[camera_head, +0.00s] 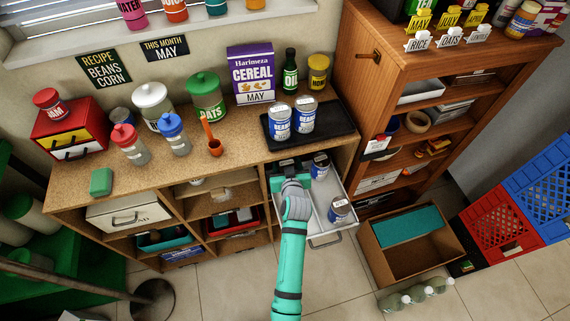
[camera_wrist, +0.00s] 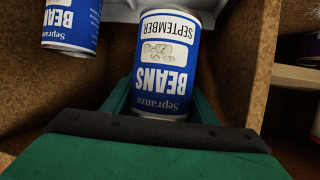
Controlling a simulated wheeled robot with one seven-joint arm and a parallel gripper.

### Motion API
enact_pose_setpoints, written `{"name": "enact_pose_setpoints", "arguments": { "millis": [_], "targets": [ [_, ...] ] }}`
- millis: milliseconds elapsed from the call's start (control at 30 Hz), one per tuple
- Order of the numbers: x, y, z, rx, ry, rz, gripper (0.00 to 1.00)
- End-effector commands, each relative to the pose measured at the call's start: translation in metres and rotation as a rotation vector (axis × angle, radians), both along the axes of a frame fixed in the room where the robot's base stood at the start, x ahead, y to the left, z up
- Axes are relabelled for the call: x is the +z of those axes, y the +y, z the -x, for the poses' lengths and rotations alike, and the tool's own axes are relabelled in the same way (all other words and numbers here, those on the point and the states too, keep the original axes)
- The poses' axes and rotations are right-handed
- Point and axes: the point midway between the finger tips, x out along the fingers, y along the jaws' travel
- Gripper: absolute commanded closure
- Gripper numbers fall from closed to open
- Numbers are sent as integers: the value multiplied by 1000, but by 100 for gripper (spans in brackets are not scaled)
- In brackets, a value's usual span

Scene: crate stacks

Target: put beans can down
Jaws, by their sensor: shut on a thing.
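My gripper (camera_head: 290,179) is over the back left of the open drawer (camera_head: 328,229). In the wrist view it is shut on a blue beans can (camera_wrist: 164,65) labelled "September". In the head view my gripper and arm mostly hide this can, so I cannot tell whether it touches the drawer floor. A second beans can (camera_wrist: 71,24) is beside it in the wrist view, cut off by the edge. In the head view one can (camera_head: 320,166) stands at the drawer's back right and another can (camera_head: 339,210) nearer its front. Two beans cans (camera_head: 280,120) (camera_head: 304,115) stand on the black tray (camera_head: 326,138).
The wooden counter (camera_head: 232,165) above holds jars, a cereal box (camera_head: 251,75) and an orange scoop (camera_head: 212,143). A shelf unit (camera_head: 428,125) stands to the right. A cardboard box (camera_head: 386,263) and bottles (camera_head: 415,294) are on the floor.

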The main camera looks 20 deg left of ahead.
Motion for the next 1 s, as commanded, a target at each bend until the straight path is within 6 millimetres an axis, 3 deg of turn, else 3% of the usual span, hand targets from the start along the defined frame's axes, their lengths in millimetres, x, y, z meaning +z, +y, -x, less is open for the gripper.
{"name": "enact_pose_setpoints", "arguments": {
  "millis": [367, 600, 1000],
  "targets": [
    [-27, 11, -22, -2, -3, -1, 83],
    [-54, 10, -20, -2, -3, -1, 83],
    [-58, 10, -20, -3, -3, -1, 83]
  ]
}}
